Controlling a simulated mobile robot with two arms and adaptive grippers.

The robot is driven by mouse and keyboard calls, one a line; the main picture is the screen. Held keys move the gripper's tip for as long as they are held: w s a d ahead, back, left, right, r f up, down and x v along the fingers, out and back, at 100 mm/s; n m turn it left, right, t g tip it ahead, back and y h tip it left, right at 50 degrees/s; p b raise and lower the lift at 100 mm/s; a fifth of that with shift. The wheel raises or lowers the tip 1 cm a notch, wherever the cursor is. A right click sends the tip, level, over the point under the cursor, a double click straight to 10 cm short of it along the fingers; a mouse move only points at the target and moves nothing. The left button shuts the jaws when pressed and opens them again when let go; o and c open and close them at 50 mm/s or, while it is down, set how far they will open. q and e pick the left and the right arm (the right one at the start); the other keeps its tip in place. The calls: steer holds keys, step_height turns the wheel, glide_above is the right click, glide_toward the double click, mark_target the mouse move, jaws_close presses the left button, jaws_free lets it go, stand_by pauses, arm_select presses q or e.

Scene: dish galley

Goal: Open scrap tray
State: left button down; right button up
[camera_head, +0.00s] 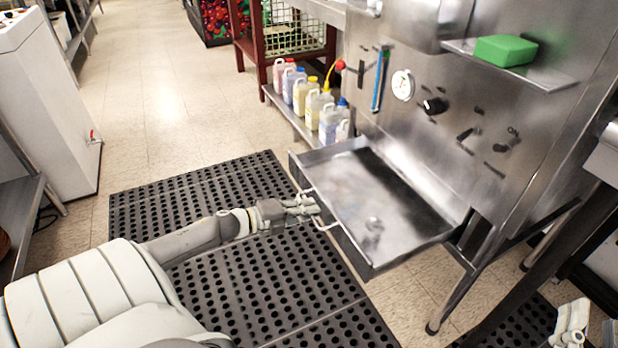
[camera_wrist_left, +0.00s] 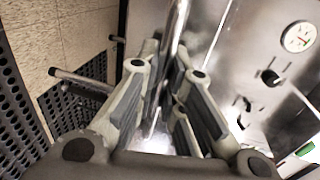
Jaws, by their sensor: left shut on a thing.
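The scrap tray (camera_head: 365,205) is a shallow steel drawer. It stands pulled out from the front of the steel dish machine (camera_head: 450,110). Its inside shows and looks empty apart from a small round mark or drain near the front. My left gripper (camera_head: 312,206) is at the tray's front edge, shut on the thin bar handle (camera_head: 328,226). In the left wrist view the handle bar (camera_wrist_left: 178,35) runs between the fingers. My right gripper (camera_head: 572,325) is partly in view at the lower right corner, away from the tray; its jaw state is unclear.
Several detergent jugs (camera_head: 310,100) stand on a low shelf left of the machine. A green sponge (camera_head: 505,50) lies on a small ledge. Black perforated mats (camera_head: 210,180) cover the floor before the tray. A white cabinet (camera_head: 50,110) stands at left.

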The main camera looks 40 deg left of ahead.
arm_select(q)
steer(key=shift+f, duration=0.1)
steer(key=c, duration=1.5)
jaws_free()
steer(key=shift+c, duration=0.2)
steer(key=shift+s, duration=0.15)
steer(key=v, duration=1.1)
steer(key=shift+s+a, duration=0.25)
steer(key=shift+s, duration=0.05)
